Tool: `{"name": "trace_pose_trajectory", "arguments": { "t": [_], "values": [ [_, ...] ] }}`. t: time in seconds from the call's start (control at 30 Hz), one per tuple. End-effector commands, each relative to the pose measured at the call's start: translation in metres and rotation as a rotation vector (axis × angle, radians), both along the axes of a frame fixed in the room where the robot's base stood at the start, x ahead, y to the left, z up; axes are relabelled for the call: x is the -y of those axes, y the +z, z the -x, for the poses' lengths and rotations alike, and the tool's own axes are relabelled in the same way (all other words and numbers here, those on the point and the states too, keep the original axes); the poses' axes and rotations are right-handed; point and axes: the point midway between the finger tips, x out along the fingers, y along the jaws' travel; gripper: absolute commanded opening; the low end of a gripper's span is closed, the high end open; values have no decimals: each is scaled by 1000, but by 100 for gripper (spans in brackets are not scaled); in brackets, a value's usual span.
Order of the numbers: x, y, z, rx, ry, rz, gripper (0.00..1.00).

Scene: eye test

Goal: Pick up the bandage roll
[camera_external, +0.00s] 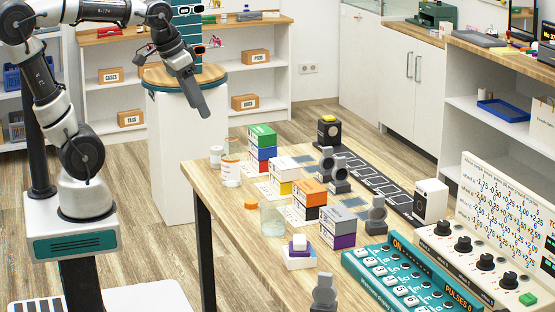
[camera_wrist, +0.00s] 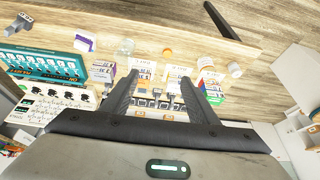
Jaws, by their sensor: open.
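A small white cylinder (camera_external: 216,156), which looks like the bandage roll, stands at the far left corner of the wooden table (camera_external: 225,215). In the wrist view the white roll (camera_wrist: 236,70) is to the right of my fingers, near the table edge. My gripper (camera_external: 204,113) is up in the air near the round pedestal, above and beyond that corner. In the wrist view its two fingers (camera_wrist: 159,77) are apart with nothing held between them. The roll is clear of the gripper.
A white-labelled jar (camera_external: 231,172) stands close beside the roll. An orange cap (camera_external: 251,205) and a glass jar (camera_external: 273,221) are nearer. Stacked coloured boxes (camera_external: 262,136) stand to the right. The pedestal (camera_external: 168,150) rises behind the table's left side.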

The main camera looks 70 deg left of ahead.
Motion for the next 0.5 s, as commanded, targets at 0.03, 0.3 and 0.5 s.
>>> {"name": "trace_pose_trajectory", "arguments": {
  "t": [0.03, 0.3, 0.5],
  "values": [
    [-19, 8, -22, -36, 27, -2, 54],
    [-140, 1, -115, -195, 119, 6, 54],
    [-248, -47, -151, -306, 173, 39, 54]
  ]
}}
